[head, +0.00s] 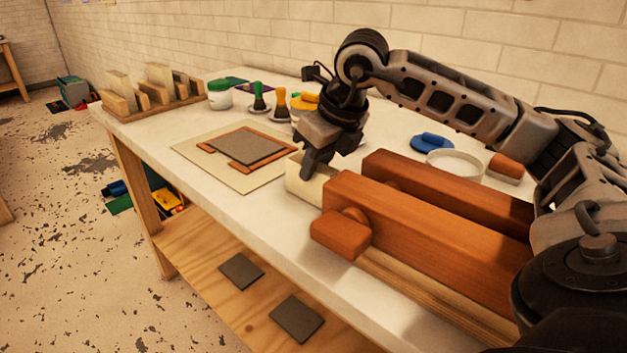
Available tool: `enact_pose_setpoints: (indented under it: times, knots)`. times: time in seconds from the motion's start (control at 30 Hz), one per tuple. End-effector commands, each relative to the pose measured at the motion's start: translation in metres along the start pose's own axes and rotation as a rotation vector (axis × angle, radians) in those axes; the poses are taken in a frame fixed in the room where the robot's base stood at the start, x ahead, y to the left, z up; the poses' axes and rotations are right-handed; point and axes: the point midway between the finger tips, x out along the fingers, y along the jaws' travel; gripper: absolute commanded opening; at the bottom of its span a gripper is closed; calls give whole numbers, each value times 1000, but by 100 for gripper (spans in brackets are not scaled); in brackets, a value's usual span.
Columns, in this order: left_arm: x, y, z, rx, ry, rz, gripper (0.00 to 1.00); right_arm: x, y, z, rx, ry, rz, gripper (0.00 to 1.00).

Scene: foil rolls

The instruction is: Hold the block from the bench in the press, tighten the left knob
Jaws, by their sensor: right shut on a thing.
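The press is two thick orange-brown wooden beams, a front one (430,238) and a rear one (450,190), lying along the right part of the bench. A wooden knob (340,234) sticks out from the front beam near its left end. A cream block (300,188) is at the left end of the press, partly hidden by the front beam and my gripper. My right gripper (312,168) points down and is shut on this block. I cannot tell whether the beams touch the block. My left gripper is out of view.
On the white bench (215,170) lies a board with a grey plate (250,146). A wooden block rack (150,92), a green-lidded jar (220,95) and stamps stand behind. A white round dish (454,163) and a blue-handled tool (431,142) lie behind the press.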

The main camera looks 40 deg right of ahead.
Motion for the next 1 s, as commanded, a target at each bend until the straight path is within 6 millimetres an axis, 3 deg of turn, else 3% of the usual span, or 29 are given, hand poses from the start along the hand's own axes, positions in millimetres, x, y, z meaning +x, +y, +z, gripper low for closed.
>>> enact_pose_setpoints:
  times: [0.63,1.0]
  knots:
    - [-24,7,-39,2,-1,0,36,-51,0,22,0,-2,0,0]
    - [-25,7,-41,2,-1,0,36,-53,0,23,0,-2,1,0]
